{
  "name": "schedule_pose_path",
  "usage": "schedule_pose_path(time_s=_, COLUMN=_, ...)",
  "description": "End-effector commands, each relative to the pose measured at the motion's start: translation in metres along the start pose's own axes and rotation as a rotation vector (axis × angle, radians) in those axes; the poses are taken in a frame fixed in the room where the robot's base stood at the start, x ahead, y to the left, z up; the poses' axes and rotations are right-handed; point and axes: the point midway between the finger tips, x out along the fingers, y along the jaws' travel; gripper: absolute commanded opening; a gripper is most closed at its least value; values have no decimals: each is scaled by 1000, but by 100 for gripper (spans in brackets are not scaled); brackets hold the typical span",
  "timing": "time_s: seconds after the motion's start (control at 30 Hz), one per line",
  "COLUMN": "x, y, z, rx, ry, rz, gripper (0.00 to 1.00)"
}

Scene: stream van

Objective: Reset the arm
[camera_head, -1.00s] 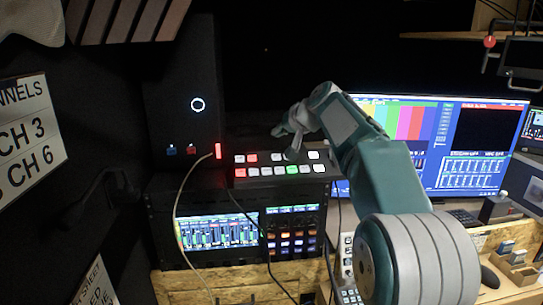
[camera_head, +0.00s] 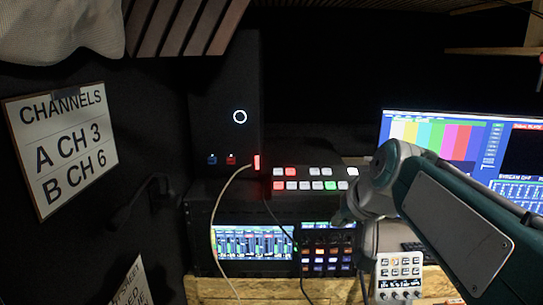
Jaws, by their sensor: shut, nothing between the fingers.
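My teal and grey arm enters from the right side of the head view. My gripper (camera_head: 345,214) is small, dark and partly hidden by my wrist. It is shut and empty, pointing down in front of the upper right part of the rack's button panel (camera_head: 326,262). I cannot tell whether it touches the panel.
A switcher with lit buttons (camera_head: 312,185) sits on the rack, beside a black tower (camera_head: 224,120) with a cable (camera_head: 215,225). A lit screen (camera_head: 252,246) is in the rack. A keypad (camera_head: 399,275) and monitor (camera_head: 440,140) are at right, a channel sign (camera_head: 62,145) at left.

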Motion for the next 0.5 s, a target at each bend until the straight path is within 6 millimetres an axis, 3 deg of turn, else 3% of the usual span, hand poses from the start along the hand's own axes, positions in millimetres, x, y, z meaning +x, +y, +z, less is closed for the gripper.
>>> schedule_pose_path(time_s=0.5, x=-19, y=35, z=164, rx=-79, ry=-104, rz=152, gripper=0)
